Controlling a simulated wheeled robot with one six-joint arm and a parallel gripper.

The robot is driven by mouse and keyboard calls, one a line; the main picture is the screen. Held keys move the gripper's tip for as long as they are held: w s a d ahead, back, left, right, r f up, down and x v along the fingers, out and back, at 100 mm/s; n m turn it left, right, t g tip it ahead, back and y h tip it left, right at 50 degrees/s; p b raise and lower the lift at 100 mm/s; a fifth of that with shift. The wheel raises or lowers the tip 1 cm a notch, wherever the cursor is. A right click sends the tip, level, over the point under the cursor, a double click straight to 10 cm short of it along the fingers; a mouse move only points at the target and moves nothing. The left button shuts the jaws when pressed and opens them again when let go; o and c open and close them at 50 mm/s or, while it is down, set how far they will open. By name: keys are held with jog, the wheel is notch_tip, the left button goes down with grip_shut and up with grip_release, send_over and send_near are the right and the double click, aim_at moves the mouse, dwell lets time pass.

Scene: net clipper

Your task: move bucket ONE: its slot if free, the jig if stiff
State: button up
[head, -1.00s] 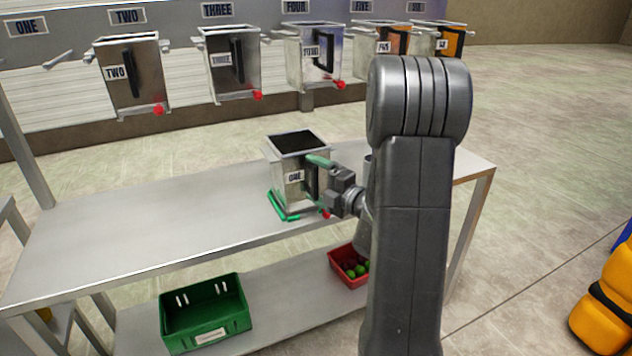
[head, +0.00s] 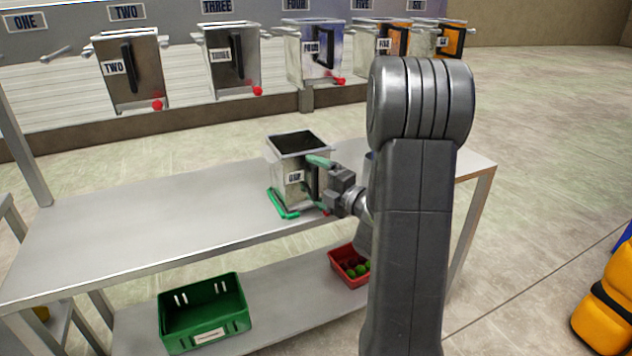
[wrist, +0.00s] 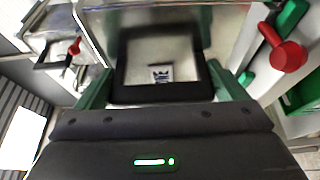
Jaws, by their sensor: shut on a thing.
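Bucket ONE (head: 296,180), a metal open-topped box with a black handle, stands upright over the green jig (head: 283,207) on the table. I cannot tell whether it is fully seated there. My gripper (head: 322,176) is at its right side, shut on its handle. In the wrist view the black handle (wrist: 160,99) lies between the green fingers, with the bucket's label (wrist: 161,73) behind it.
Bucket TWO (head: 128,75), bucket THREE (head: 232,65), bucket FOUR (head: 312,52) and two more hang along the rack. The left of the table top (head: 140,220) is clear. A green crate (head: 205,312) and a red bin (head: 348,268) of fruit sit on the lower shelf.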

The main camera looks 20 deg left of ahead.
jog(key=shift+f+b, duration=0.3)
jog(key=shift+b, duration=0.1)
jog(key=o, duration=1.2)
jog(key=shift+d, duration=0.1)
jog(key=v, duration=1.3)
jog(key=shift+d+b, duration=0.3)
jog(key=shift+d, duration=0.05)
jog(key=shift+a, duration=0.15)
jog(key=x, duration=1.3)
jog(key=shift+a+r+p, duration=0.1)
jog(key=shift+a+p, duration=0.2)
jog(key=shift+p, duration=0.1)
